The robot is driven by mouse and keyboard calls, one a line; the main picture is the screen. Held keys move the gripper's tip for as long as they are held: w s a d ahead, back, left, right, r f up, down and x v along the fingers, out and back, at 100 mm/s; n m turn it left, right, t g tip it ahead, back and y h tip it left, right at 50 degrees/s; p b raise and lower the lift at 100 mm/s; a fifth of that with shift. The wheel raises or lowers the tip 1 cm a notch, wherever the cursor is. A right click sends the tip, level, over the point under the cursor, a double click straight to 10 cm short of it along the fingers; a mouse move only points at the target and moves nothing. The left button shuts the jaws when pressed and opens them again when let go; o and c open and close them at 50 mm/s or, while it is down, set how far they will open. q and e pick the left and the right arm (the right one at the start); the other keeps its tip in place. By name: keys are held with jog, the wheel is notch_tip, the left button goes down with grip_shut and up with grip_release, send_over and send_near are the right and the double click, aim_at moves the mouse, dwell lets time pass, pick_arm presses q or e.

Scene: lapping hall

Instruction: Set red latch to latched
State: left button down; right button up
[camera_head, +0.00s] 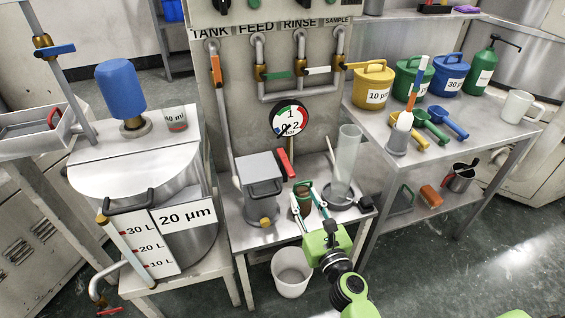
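A red bar (285,164), which looks like the red latch, stands tilted at the back right of a grey lidded box (258,166) with a dark handle, on the middle bench. Its lower end is partly hidden, and I cannot tell whether it is latched. My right gripper (310,193) reaches in from below, in front and to the right of the red bar and apart from it. Its two fingers are spread. A small dark brown and green container (302,204) shows between or behind them; I cannot tell if they touch it. My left gripper is not in view.
A clear cylinder (347,160) stands right of my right gripper. A gauge (290,119) and pipes with an orange lever (216,70) are on the panel behind. A steel tank (150,190) stands left. A white bucket (291,272) is below the bench.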

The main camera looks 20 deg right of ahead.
aim_at(289, 168)
jog(key=w, duration=1.2)
jog(key=shift+w+a, duration=0.25)
jog(key=shift+w, duration=0.15)
grip_shut()
